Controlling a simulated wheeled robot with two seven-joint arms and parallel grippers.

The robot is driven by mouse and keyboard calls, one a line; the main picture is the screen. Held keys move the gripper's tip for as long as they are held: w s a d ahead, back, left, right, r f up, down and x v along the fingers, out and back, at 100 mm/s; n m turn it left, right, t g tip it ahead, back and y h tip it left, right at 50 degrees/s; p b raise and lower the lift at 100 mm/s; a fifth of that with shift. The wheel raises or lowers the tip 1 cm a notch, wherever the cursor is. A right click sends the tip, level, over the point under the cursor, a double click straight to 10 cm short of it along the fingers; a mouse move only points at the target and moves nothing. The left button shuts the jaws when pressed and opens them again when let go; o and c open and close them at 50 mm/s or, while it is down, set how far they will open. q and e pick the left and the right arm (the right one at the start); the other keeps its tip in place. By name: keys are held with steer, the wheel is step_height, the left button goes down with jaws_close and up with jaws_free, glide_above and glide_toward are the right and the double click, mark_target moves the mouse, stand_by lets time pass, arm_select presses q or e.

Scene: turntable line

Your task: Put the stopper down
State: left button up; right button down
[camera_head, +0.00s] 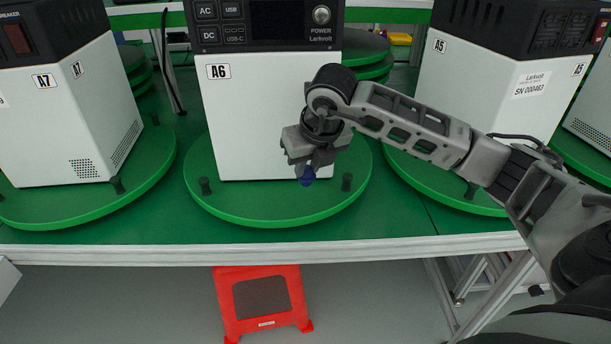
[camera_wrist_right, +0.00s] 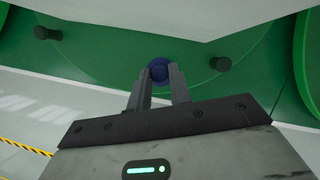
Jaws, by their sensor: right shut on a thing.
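The stopper (camera_head: 306,177) is a small dark blue piece at the tips of my right gripper (camera_head: 308,166). In the right wrist view the blue stopper (camera_wrist_right: 159,70) sits between the two fingertips of the right gripper (camera_wrist_right: 160,80), which is shut on it. In the head view it is in front of the white A6 unit (camera_head: 254,130), over the front part of the green turntable (camera_head: 265,207). I cannot tell whether the stopper touches the turntable. My left gripper is not in view.
Black pegs stand on the turntable left (camera_head: 205,186) and right (camera_head: 347,182) of the gripper. White units A7 (camera_head: 60,120) and A5 (camera_head: 470,85) stand on neighbouring turntables. A red stool (camera_head: 262,300) is on the floor before the table edge (camera_head: 150,255).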

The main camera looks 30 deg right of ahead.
mark_target(307, 173)
steer(key=shift+w+a+f, duration=0.1)
steer(key=shift+w+f, duration=0.15)
steer(key=shift+f, duration=0.1)
step_height(307, 173, down, 3)
steer(key=shift+w+f, duration=0.1)
steer(key=shift+f, duration=0.05)
steer(key=shift+f, duration=0.2)
steer(key=c, duration=1.3)
jaws_free()
steer(key=shift+r, duration=0.1)
